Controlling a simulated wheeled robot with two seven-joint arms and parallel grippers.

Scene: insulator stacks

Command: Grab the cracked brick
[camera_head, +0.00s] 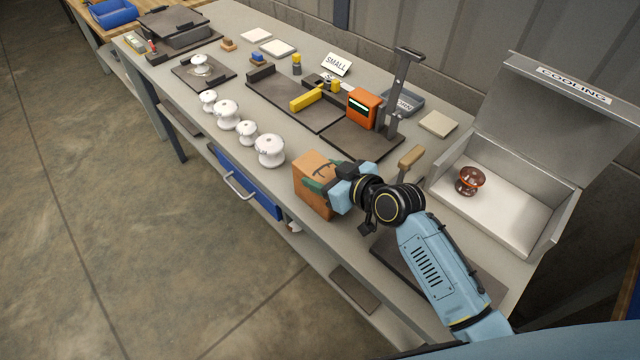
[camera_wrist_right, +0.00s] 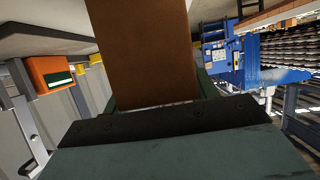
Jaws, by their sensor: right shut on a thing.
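An orange-brown brick (camera_head: 312,190) with a dark crack-like mark on its top is at the front edge of the bench in the head view. My right gripper (camera_head: 328,186) is shut on it, with green fingers against its sides. In the right wrist view the brick (camera_wrist_right: 146,50) fills the upper middle, between the fingers of the gripper (camera_wrist_right: 155,105). I cannot tell whether the brick touches the bench. My left gripper is not in view.
Several white insulators (camera_head: 269,150) stand along the front edge, left of the brick. An orange device (camera_head: 362,106) and a dark upright press (camera_head: 397,95) stand behind it. An open cooling box (camera_head: 510,212) with a brown insulator (camera_head: 469,181) is at right.

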